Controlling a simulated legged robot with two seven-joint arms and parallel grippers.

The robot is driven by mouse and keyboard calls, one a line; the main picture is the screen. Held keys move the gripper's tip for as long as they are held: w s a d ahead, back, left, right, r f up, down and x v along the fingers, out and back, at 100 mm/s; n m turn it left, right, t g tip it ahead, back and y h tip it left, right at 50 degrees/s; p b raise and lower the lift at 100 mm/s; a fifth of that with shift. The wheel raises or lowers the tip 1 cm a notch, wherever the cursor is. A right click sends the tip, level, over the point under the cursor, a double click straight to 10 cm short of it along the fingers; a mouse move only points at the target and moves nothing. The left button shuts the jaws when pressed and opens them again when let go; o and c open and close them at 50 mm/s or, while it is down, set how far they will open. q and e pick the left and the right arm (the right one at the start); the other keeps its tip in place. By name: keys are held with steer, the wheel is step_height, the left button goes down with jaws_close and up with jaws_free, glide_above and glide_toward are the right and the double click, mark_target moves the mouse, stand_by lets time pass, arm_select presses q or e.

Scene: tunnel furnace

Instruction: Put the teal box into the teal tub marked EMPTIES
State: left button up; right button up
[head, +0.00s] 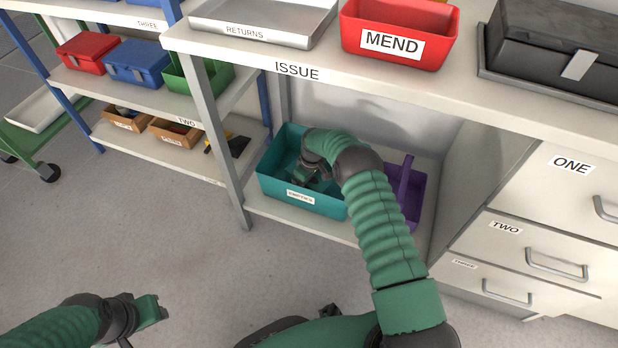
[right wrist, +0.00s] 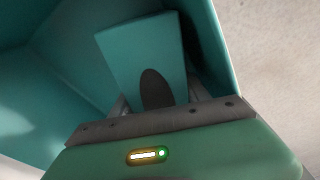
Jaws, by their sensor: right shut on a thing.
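The teal tub marked EMPTIES (head: 330,208) stands on the low shelf under the ISSUE counter. My right arm reaches down into it, and my right gripper (head: 303,174) is inside the tub's opening. In the right wrist view my right gripper is shut on the teal box (right wrist: 138,50), with the teal walls of the tub (right wrist: 65,75) around it. I cannot tell whether the box touches the tub's floor. My left gripper (head: 150,310) is low at the left, away from the shelves; its jaw opening is unclear.
A purple container (head: 412,190) stands right of the tub. The counter (head: 350,78) overhangs both, bearing a red MEND bin (head: 400,62), a RETURNS tray (head: 262,38) and a dark case (head: 555,50). Drawers (head: 530,250) stand at the right; a shelf post (head: 222,150) at the left.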

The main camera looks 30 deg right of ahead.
steer(key=shift+s+f, duration=0.1)
steer(key=shift+f, duration=0.35)
steer(key=shift+a, duration=0.1)
steer(key=o, duration=1.4)
steer(key=shift+o, duration=0.2)
steer(key=shift+s, duration=0.1)
